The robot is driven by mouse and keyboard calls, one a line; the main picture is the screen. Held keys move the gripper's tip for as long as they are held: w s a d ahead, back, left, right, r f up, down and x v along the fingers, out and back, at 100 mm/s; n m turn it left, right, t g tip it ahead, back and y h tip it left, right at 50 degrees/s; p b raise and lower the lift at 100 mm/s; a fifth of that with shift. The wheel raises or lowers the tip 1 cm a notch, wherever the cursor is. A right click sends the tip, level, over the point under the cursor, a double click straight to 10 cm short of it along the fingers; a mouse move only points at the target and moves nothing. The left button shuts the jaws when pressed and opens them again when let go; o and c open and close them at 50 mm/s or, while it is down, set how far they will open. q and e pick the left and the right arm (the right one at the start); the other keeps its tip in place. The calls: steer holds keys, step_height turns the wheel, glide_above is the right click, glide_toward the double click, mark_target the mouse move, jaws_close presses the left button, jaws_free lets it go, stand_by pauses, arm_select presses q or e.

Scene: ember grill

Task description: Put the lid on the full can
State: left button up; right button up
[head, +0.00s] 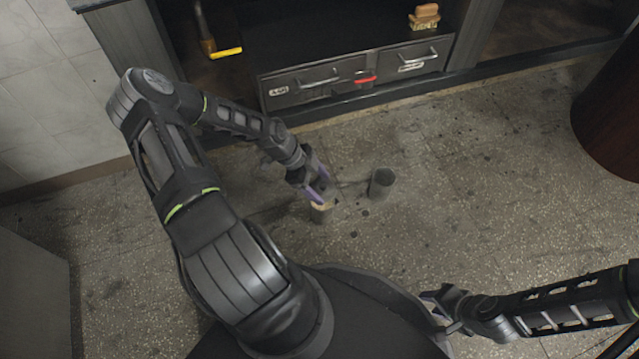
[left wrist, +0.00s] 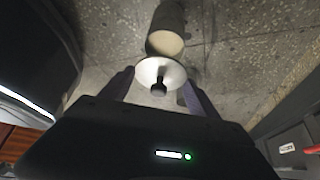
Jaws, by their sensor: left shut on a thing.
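My left gripper (head: 318,191) is shut on the lid, low over the floor. The lid (left wrist: 170,73) is a pale disc with a black knob, held between the purple fingers in the left wrist view. Just beyond it stands a can (left wrist: 166,17) with a pale filling up to near its rim. A second, dark grey can (head: 381,184) stands upright to the right. My right gripper (head: 434,304) looks open and empty at the lower right.
A cabinet with two drawers (head: 315,82) stands behind, with a red item (head: 366,79) at its front and a stack of tan blocks (head: 424,17) on top. A dark red-brown round object (head: 612,115) stands at the right. The speckled floor (head: 490,170) between is clear.

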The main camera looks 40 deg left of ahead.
arm_select(q)
steer(key=shift+f+b, duration=1.65)
steer(key=shift+f, duration=0.75)
steer(key=shift+f, duration=0.15)
stand_by(0.5)
steer(key=o, duration=1.4)
steer(key=shift+o, duration=0.5)
steer(key=shift+r+p, duration=2.6)
steer(key=shift+r, duration=0.95)
